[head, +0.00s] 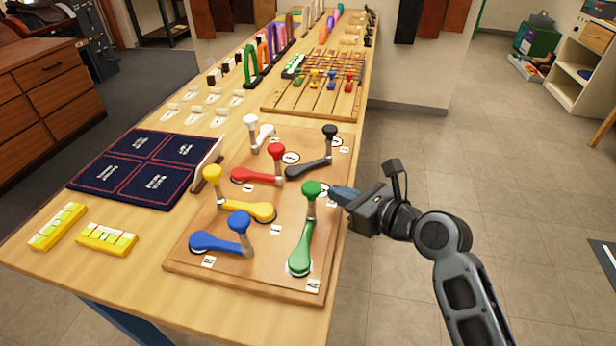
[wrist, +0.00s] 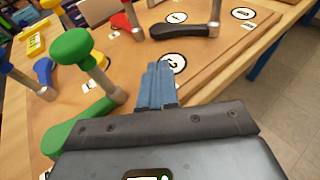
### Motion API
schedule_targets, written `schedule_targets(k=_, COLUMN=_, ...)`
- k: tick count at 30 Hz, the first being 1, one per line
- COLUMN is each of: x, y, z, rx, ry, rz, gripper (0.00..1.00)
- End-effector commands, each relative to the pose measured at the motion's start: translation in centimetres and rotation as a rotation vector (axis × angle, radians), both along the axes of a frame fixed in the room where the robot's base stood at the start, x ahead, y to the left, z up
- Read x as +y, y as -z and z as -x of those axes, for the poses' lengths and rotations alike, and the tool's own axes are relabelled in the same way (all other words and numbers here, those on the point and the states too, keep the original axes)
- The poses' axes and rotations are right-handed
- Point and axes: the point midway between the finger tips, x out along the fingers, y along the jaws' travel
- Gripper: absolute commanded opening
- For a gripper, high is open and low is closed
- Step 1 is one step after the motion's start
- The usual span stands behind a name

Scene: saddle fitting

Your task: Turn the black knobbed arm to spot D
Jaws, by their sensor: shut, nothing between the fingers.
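The black knobbed arm (head: 308,168) lies on the wooden board (head: 183,262), its knob (head: 330,131) standing up at the far right end. Its black lever (wrist: 184,31) also shows at the top of the wrist view, with its grey post at the right. My gripper (head: 337,192) is shut and empty at the board's right edge, apart from the black arm. In the wrist view its blue fingers (wrist: 160,87) are together, beside the green knobbed arm (wrist: 75,127). White labels lie around the arms; I cannot read which is D.
The green knob (head: 312,188) stands upright just left of my gripper. Red (head: 258,175), yellow (head: 245,209), blue (head: 222,243) and white (head: 262,135) knobbed arms share the board. Open floor (head: 470,190) lies to the right of the table.

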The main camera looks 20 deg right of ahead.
Motion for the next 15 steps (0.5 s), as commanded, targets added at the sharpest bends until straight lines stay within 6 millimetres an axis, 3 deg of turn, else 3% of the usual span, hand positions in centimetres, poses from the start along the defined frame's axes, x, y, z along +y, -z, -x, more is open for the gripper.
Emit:
schedule_targets(k=9, x=2.2, y=1.6, z=-5.7, rx=-0.001, ry=-0.002, rz=-0.002, gripper=0.00)
schedule_targets(k=15, x=2.9, y=1.6, z=-8.0, rx=0.000, ry=0.000, rz=0.000, gripper=0.00)
